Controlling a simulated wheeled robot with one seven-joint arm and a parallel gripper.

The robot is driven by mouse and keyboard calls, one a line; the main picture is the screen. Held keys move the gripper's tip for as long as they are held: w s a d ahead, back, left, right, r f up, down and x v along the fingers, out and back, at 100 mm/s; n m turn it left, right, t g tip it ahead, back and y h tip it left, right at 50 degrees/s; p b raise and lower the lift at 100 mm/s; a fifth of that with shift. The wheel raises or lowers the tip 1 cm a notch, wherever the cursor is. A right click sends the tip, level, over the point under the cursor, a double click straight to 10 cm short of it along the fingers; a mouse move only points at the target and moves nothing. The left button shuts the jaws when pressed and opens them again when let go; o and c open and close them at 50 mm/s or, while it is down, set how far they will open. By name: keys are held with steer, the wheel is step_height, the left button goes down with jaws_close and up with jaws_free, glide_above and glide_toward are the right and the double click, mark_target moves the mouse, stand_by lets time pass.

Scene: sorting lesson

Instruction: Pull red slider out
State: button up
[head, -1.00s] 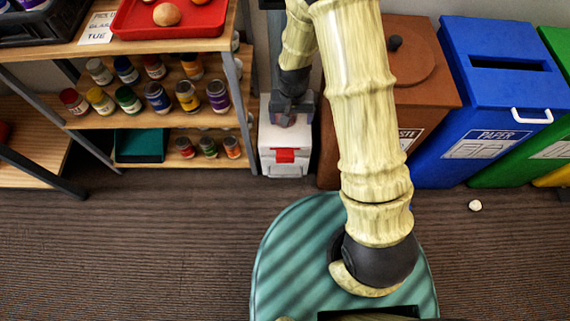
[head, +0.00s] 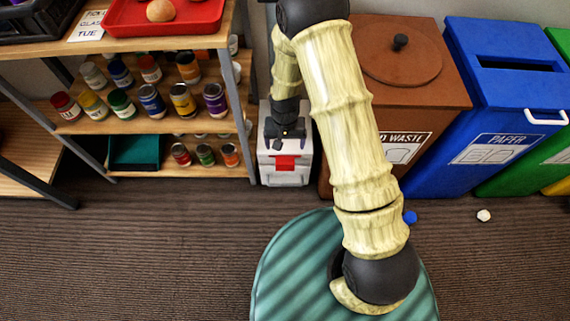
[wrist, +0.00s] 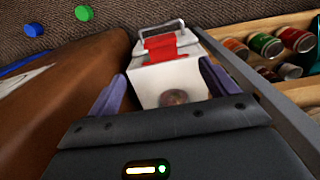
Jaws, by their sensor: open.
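The red slider (head: 285,162) is a small red piece at the front of a white box (head: 300,177) standing on the floor between the shelf and the brown bin. In the wrist view the red slider (wrist: 160,47) lies across the box's far part, with a metal handle (wrist: 163,27) just beyond it. My gripper (head: 286,134) is over the box, behind the slider in the head view. In the wrist view my gripper (wrist: 163,84) is open, its purple fingers spread on either side of the white box (wrist: 160,75). The fingers appear short of the slider; contact cannot be told.
A brown bin (head: 440,95) stands close right of the box, and a shelf with paint jars (head: 182,100) close left. A blue paper bin (head: 500,100) is further right. A blue cap (head: 410,217) and a pale lump (head: 484,215) lie on the floor. Floor before the box is clear.

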mark_target(285, 163)
step_height(285, 163, down, 14)
steer(key=b, duration=0.5)
steer(key=shift+r, duration=0.1)
steer(key=shift+c, duration=0.4)
